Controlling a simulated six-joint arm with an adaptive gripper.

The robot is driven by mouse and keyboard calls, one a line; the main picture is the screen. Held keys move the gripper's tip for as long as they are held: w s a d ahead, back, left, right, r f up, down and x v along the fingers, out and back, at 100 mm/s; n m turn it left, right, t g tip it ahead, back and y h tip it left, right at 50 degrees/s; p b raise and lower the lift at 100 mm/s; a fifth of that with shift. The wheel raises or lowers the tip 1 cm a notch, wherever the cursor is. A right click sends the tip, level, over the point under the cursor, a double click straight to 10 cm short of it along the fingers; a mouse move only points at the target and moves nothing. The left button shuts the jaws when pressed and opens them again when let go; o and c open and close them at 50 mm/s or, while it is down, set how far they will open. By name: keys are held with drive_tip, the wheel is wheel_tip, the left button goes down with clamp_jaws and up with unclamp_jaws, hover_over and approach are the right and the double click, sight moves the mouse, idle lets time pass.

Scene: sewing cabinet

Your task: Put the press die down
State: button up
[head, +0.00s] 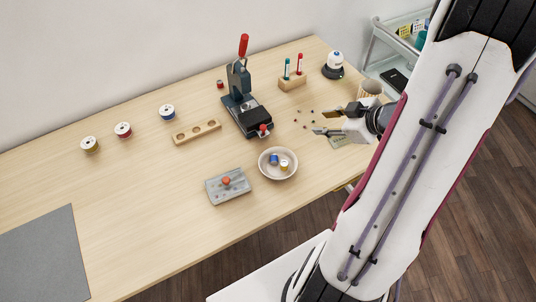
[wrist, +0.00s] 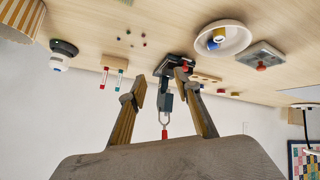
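My gripper (head: 320,122) is open and empty at the table's right side, its two fingers spread apart; it also shows open in the wrist view (wrist: 160,87). A grey block (head: 240,188) holds a red-knobbed piece (head: 226,181), possibly the press die. Another small red-topped piece (head: 264,128) is at the front of the dark hand press (head: 240,85). I cannot tell which is the press die. The gripper is right of both and touches neither. In the wrist view the press (wrist: 178,62) lies beyond the fingers and is partly hidden.
A bowl (head: 278,173) with blue and yellow pieces stands between the block and my gripper. A wooden holder (head: 292,83), a holed wooden strip (head: 197,132), several spools and a striped cup (head: 369,88) stand around. Small beads lie near the fingers. The left-middle tabletop is clear.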

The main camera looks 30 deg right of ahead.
drive_tip(key=w+d+r+m+h, duration=0.1)
drive_tip(key=w+d+r+h, duration=0.1)
drive_tip(key=w+r+h, duration=0.45)
drive_tip(key=s+a+r+m+g, duration=0.1)
drive_tip(key=s+a+r+m, duration=0.3)
drive_tip(key=r, duration=0.6)
drive_tip(key=s+a+r+g+y, duration=0.1)
drive_tip(key=s+a+y, duration=0.1)
drive_tip(key=s+a, duration=0.6)
drive_tip(key=s+a+r+m+g+y, duration=0.1)
drive_tip(key=s+a, duration=0.7)
drive_tip(key=a, duration=0.8)
drive_tip(key=shift+s+a+r+m+g+y, duration=0.15)
drive_tip(key=shift+a+r+m+g+y, duration=0.2)
drive_tip(key=shift+y, duration=0.4)
drive_tip(key=shift+d, duration=0.15)
